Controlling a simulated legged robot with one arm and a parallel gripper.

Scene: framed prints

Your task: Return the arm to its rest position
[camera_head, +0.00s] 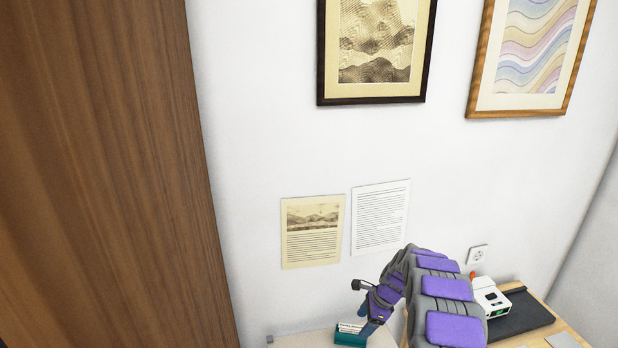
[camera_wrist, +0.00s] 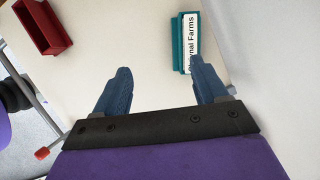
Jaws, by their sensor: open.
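My arm, with purple and grey segments, reaches from the lower right of the head view down to a pale tabletop. My gripper (camera_wrist: 160,88) shows in the wrist view with its two blue fingers spread apart and nothing between them. It points down over the tabletop (camera_wrist: 120,45). A teal holder (camera_wrist: 178,42) with a white card (camera_wrist: 191,42) reading partly "nal Farms" stands just beyond the right fingertip. I cannot tell whether the finger touches it. The teal holder also shows in the head view (camera_head: 350,339), beside my gripper (camera_head: 372,322).
A red open box (camera_wrist: 42,27) lies at the upper left of the wrist view. A white device (camera_head: 488,298) and a dark mat (camera_head: 522,314) are on the wooden desk at right. A brown wooden panel (camera_head: 110,170) fills the left. Prints and two text sheets (camera_head: 380,217) hang on the wall.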

